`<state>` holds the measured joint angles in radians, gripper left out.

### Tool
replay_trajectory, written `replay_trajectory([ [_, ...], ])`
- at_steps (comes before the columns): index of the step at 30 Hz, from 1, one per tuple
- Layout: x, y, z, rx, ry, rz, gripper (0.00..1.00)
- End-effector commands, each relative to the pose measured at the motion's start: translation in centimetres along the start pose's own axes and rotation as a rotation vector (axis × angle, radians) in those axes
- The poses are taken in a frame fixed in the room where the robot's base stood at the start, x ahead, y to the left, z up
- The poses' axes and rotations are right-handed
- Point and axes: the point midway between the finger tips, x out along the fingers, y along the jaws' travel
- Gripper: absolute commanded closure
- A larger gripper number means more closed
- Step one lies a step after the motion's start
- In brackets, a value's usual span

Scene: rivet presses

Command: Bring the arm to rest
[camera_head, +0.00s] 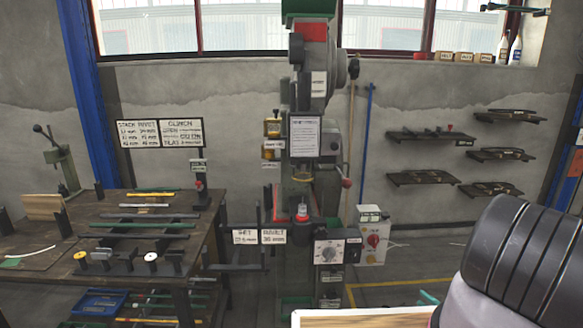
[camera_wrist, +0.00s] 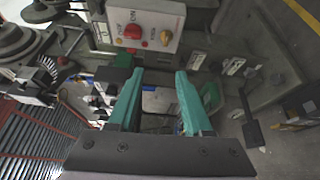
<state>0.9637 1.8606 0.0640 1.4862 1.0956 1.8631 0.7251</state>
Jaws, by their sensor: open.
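My gripper (camera_wrist: 158,103) shows in the wrist view with its two green fingers spread apart. Nothing is between the fingertips. Behind them, past the gap, are parts of the press and its stand. A thick dark ribbed part of my arm fills the lower right corner there.
A rivet press (camera_head: 305,130) stands at the centre, with a control box (camera_head: 372,240) on its right; the box with a red knob (camera_wrist: 146,25) shows in the wrist view. A workbench (camera_head: 200,240) with tools stands left. Wall shelves (camera_head: 430,135) hang right. Floor right of the press looks clear.

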Motion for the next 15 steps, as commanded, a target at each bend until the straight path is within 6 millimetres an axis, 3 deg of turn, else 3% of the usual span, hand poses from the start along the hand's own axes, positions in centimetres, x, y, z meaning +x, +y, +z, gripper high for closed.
replay_trajectory([
  [8,1.9,3.9,1.5,-0.115,0.107,-0.001,0.5],
  [15,4.5,9.8,2.8,-0.289,0.263,0.002,0.5],
])
